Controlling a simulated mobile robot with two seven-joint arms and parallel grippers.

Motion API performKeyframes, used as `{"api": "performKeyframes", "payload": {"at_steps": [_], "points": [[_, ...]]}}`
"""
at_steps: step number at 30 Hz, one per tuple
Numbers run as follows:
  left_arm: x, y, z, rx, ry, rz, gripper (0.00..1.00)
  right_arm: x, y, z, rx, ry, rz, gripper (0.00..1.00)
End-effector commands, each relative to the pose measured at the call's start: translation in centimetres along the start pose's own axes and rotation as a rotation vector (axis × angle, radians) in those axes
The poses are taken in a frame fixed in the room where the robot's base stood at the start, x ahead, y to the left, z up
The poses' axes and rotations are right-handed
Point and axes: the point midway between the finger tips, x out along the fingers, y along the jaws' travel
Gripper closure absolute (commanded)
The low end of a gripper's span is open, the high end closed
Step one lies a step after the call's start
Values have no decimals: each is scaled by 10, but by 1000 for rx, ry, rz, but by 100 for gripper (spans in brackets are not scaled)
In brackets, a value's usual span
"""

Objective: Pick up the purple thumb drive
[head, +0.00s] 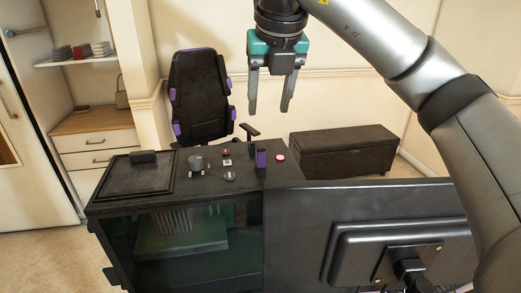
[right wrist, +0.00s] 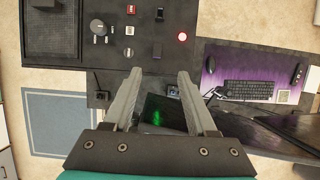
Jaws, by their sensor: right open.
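A small upright purple piece (head: 261,159), which looks like the purple thumb drive, stands on top of the black computer case (head: 215,202) in the head view. A darker small piece shows right behind it. In the right wrist view two small dark pieces stand in line, one far (right wrist: 159,14) and one near (right wrist: 157,50); I cannot tell by colour which is the drive. My right gripper (head: 269,108) is open and empty, high above the case, fingers pointing down. Its fingers (right wrist: 159,74) are wide apart in the wrist view. My left gripper is not in view.
Near the drive are a grey cylinder (head: 196,166), a red button (head: 280,157) and small red, white and silver items. A black tray-like panel (head: 135,178) lies left. A monitor (head: 375,225) stands front right. A keyboard (right wrist: 247,90) lies on a purple mat.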

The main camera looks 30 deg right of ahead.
Motion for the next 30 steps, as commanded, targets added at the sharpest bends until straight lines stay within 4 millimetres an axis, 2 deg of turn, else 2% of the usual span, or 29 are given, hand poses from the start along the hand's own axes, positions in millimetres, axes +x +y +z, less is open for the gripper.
{"api": "performKeyframes", "payload": {"at_steps": [3,8,12,21,27,30], "points": [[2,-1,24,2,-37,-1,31,23,0,-2,0,8,-2,43],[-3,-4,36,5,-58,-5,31,57,0,-1,-1,7,-1,43],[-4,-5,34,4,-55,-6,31,79,1,-1,-1,4,0,43],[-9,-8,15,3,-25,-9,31,104,2,1,-3,5,0,43],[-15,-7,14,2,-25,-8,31,133,4,3,-2,5,1,43],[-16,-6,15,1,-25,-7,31,140,4,3,-3,2,2,43]]}}
